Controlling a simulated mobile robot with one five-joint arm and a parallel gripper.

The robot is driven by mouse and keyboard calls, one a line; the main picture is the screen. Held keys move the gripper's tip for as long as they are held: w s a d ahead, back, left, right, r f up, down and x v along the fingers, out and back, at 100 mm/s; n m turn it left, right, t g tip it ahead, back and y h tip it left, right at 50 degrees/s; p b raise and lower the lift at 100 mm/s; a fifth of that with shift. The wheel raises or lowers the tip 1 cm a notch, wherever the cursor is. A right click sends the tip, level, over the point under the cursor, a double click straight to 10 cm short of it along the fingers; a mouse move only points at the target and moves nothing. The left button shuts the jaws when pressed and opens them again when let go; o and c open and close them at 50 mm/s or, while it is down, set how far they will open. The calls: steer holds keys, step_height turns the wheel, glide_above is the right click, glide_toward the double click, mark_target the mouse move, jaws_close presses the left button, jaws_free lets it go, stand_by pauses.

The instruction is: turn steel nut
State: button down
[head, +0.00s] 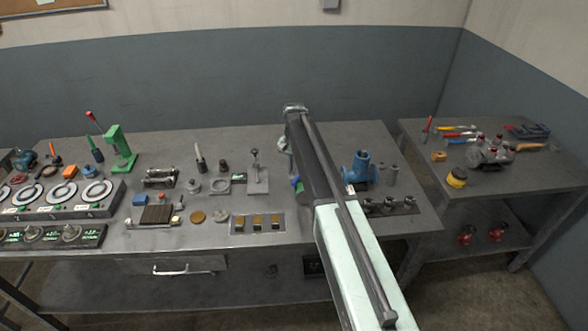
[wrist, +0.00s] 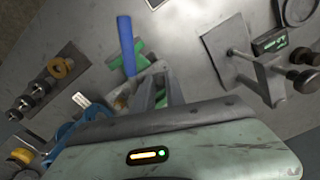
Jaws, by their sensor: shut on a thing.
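My gripper (wrist: 160,92) is low over the bench in the wrist view, its two grey fingers close together. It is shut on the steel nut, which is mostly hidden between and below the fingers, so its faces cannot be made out. A grey metal fixture (wrist: 122,103) with a brass-coloured patch lies just left of the fingers. A blue handle (wrist: 126,45) and green parts stand right behind it.
A steel stand with knobs (wrist: 262,72) is to the right in the wrist view. Dark cylindrical fittings (wrist: 38,88) are at left. In the head view a blue pump (head: 360,168) stands right of my arm. A plate with brass squares (head: 257,222) lies left, near the bench front.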

mark_target(294, 171)
steer(key=shift+m, duration=1.1)
steer(key=c, duration=1.6)
jaws_free()
steer(key=shift+c, duration=0.2)
step_height(294, 171, up, 8)
steer(key=p, duration=0.8)
steer(key=shift+f, duration=0.1)
